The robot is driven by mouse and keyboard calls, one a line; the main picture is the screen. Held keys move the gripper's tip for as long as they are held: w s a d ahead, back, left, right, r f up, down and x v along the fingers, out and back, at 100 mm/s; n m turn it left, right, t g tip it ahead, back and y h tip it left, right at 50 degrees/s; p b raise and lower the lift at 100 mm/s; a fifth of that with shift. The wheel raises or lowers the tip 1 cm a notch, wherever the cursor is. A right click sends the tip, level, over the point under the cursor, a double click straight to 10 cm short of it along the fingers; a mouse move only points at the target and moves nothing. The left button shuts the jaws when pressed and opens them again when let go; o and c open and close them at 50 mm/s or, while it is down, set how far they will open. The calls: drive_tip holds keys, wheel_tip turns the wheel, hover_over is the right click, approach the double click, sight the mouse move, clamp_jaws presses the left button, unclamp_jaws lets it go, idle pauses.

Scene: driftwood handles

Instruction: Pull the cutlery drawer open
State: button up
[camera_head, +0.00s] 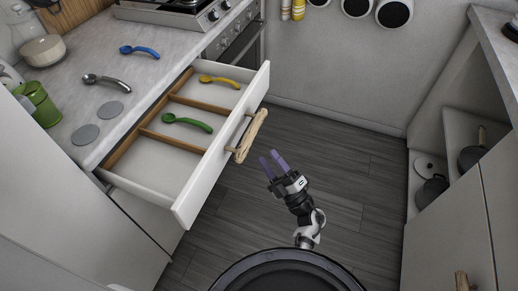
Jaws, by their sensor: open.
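The cutlery drawer (188,205) stands pulled out from the counter at the left of the view. Its driftwood handle (249,136) is on the drawer's front face. Wooden dividers split the inside. A yellow spoon (220,82) lies in the far compartment and a green spoon (188,122) in the middle one; the near compartment looks empty. My gripper (274,161) is open and empty, with purple fingers. It is to the right of and below the handle in the picture, apart from it, over the floor.
On the counter (165,45) lie a blue spoon (139,51), a grey spoon (106,82) and two grey discs; a green mug (40,104) stands at its edge. A stove (185,12) is behind. Open shelves with pans (432,190) stand at right. The floor (340,170) between is clear.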

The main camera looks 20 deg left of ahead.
drive_tip(key=b+v, duration=0.1)
drive_tip(key=v, duration=0.3)
drive_tip(key=shift+d, duration=0.1)
drive_tip(key=shift+r, duration=0.1)
idle(0.3)
